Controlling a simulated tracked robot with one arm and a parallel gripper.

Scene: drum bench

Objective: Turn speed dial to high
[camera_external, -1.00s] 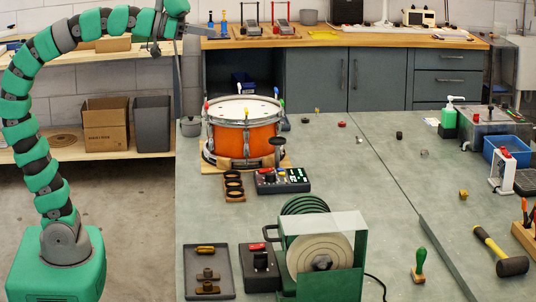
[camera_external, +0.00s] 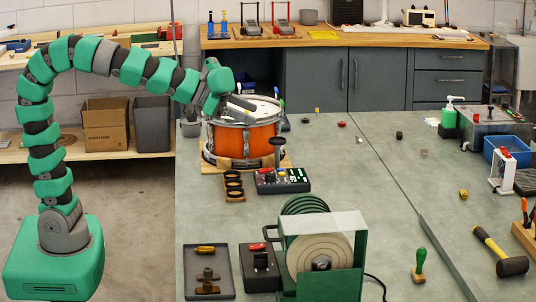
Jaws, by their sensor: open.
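Another dark box (camera_external: 260,268) with a red part and a round black knob stands left of the green wheel machine (camera_external: 320,262). I cannot read which knob is the speed dial. My gripper is apart from both boxes.
The orange drum (camera_external: 241,141) stands on a wooden base. A wooden holder with black rings (camera_external: 233,186) lies left of the control box. A dark tray (camera_external: 208,272) holds small parts at the front. A mallet (camera_external: 500,252) lies at right. The middle bench is mostly clear.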

